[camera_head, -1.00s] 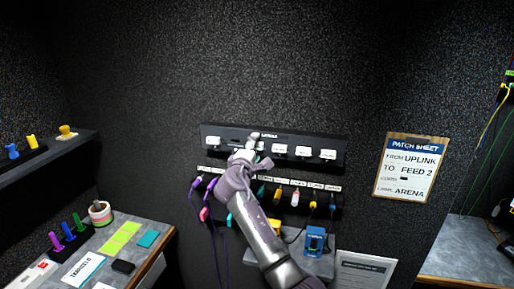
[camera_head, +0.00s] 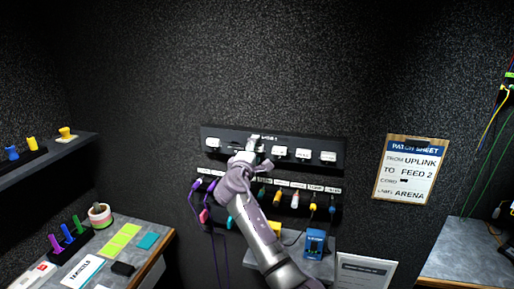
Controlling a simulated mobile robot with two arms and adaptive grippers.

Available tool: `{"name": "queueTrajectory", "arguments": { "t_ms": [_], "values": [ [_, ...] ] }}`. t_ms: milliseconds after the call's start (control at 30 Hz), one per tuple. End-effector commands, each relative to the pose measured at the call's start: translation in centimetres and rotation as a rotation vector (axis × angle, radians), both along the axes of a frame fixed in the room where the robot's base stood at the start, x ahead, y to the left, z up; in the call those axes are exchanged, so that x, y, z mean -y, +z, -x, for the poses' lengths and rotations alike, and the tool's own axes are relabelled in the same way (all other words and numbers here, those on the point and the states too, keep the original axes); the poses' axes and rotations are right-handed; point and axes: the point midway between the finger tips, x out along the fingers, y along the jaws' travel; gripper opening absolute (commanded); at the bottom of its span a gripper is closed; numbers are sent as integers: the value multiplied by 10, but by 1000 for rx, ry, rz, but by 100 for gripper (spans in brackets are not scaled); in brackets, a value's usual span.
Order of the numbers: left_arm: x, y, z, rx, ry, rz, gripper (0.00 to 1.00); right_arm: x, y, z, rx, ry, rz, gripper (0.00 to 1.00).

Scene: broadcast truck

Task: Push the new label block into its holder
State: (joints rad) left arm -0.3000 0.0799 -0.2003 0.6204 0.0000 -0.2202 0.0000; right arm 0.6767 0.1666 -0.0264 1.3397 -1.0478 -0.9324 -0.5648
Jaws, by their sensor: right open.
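The black label rail (camera_head: 320,140) is on the dark wall, with a row of white label blocks in it. One white block (camera_head: 213,143) is at its left end, another (camera_head: 279,151) is just right of my gripper, and others (camera_head: 303,154) (camera_head: 328,156) sit further right. My right gripper (camera_head: 255,141) is at the middle-left of the rail, its fingers up against the rail front. It is open. My wrist and arm hide part of the rail, so whether a block sits at the fingertips cannot be told. My left gripper is not in view.
Below the rail is a patch strip with coloured plugs (camera_head: 277,196) and hanging purple cables (camera_head: 217,245). A blue box (camera_head: 314,243) stands on a small shelf. A patch sheet (camera_head: 410,168) hangs right. A desk (camera_head: 150,232) with tape and notes is at left.

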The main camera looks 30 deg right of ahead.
Motion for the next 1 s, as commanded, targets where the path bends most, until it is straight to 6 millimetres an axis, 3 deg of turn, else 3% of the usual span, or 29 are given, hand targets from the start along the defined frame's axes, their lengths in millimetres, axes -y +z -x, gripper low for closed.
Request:
{"name": "queueTrajectory", "arguments": {
  "t_ms": [200, 600, 1000],
  "values": [
    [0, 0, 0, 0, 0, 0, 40, 0, 0, 0, 0, 0, 0, 68],
    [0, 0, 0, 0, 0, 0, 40, 0, 0, 0, 0, 0, 0, 1],
    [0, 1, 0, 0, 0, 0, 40, -2, 1, 2, 0, 0, 0, 0]
  ]
}}
